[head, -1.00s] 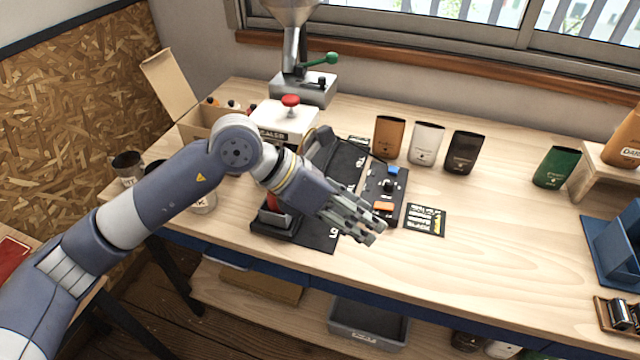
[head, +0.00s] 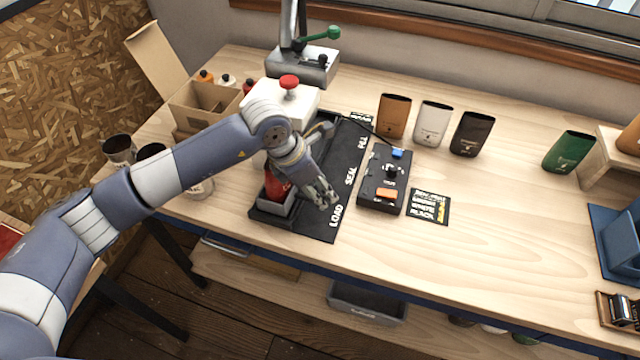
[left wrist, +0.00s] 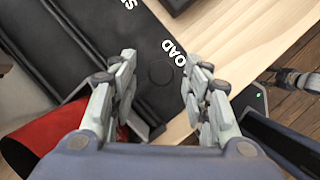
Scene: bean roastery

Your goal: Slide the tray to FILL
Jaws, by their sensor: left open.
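The small dark tray (head: 272,208) stands at the LOAD end of the black track mat (head: 318,226). A red pouch (head: 276,187) is in it, partly hidden by my arm. The mat reads LOAD, SEAL and FILL from front to back. My left gripper (head: 322,194) is over the mat near LOAD, just right of the tray.
The white sealer with a red knob (head: 289,82) stands behind the tray, below the filler's green lever (head: 320,34). A control box (head: 384,182) with blue and orange switches sits right of the mat. Several pouches (head: 432,123) stand behind it. The bench's right middle is clear.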

